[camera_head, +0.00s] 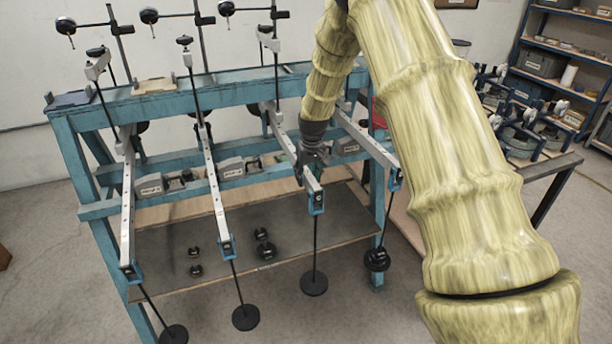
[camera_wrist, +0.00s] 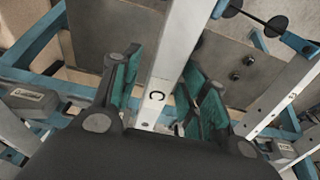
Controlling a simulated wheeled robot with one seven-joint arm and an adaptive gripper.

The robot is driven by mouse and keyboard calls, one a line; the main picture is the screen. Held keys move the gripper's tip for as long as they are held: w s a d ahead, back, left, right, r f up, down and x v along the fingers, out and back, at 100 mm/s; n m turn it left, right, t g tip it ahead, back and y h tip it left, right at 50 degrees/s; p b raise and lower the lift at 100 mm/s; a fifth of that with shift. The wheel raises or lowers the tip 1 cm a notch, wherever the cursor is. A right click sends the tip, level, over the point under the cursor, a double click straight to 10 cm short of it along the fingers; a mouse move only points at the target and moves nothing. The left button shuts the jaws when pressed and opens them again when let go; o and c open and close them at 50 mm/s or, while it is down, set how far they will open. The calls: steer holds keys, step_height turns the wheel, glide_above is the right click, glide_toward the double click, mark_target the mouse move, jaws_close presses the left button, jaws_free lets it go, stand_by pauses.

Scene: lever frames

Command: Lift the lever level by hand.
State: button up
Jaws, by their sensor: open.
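Several pale metal levers run from back to front across a blue frame (camera_head: 240,92). Their front ends look lower than their backs. The third lever from the left (camera_head: 284,143) carries a blue clip (camera_head: 316,203) at its front end, with a rod and a black disc (camera_head: 314,283) hanging below. My gripper (camera_head: 312,172) is over this lever, behind the clip. In the wrist view, this lever (camera_wrist: 172,65), marked "C", passes between the green pads of my open gripper (camera_wrist: 163,85). Gaps show beside the lever; contact cannot be told. My gripper partly hides the lever in the head view.
Neighbouring levers (camera_head: 214,185) and (camera_head: 365,143) flank it, with hanging discs (camera_head: 246,318) and (camera_head: 376,260). Small black weights (camera_head: 265,248) lie on the lower shelf (camera_head: 170,245). Thin rods and black knobs (camera_head: 149,16) rise behind the frame.

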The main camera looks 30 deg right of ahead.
step_height(320, 180, up, 12)
steer(key=s, duration=0.2)
steer(key=shift+s+a+f, duration=0.15)
stand_by(0.6)
